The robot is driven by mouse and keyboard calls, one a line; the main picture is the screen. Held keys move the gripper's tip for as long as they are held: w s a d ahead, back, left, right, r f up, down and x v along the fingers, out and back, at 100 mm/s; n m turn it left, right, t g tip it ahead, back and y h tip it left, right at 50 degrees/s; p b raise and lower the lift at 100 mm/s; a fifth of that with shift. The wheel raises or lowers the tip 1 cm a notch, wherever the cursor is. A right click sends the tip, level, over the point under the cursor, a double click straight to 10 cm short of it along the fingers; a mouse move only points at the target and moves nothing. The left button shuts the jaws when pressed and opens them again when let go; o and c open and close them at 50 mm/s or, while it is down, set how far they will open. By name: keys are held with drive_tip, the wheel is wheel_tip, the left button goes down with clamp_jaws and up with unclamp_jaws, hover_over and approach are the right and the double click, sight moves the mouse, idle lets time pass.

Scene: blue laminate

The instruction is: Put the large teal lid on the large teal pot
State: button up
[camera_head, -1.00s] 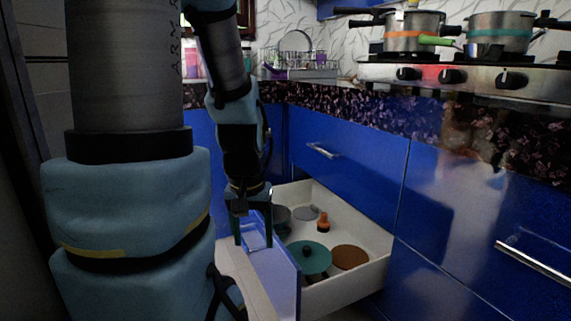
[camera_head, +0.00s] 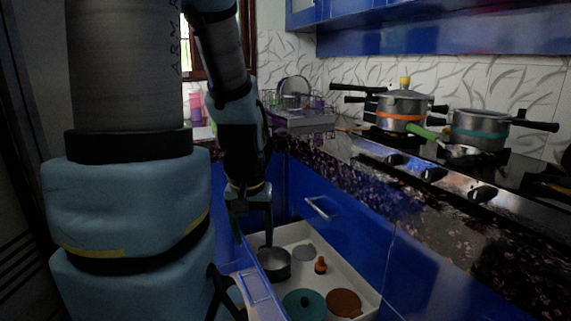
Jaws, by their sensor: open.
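The large teal lid (camera_head: 304,304) lies flat in the open drawer, a round disc with a dark knob, partly cut off by the bottom edge of the picture. The large teal pot (camera_head: 480,129) stands on the stove at the right, a steel pot with a teal band, black handles and an open-looking top. My gripper (camera_head: 253,238) points down above the drawer's front side, left of and above the lid in the picture. Its two fingers are apart, and I see nothing between them.
The open drawer (camera_head: 366,306) also holds a dark pot (camera_head: 274,264), a brown lid (camera_head: 344,303), a grey lid (camera_head: 304,252) and an orange-topped item (camera_head: 320,265). An orange-banded pot (camera_head: 402,112) stands left of the teal pot. A green-handled pan (camera_head: 427,133) lies before them.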

wheel_tip(320, 180, up, 6)
drive_tip(key=p, duration=0.4)
drive_tip(key=shift+r, duration=0.1)
idle(0.6)
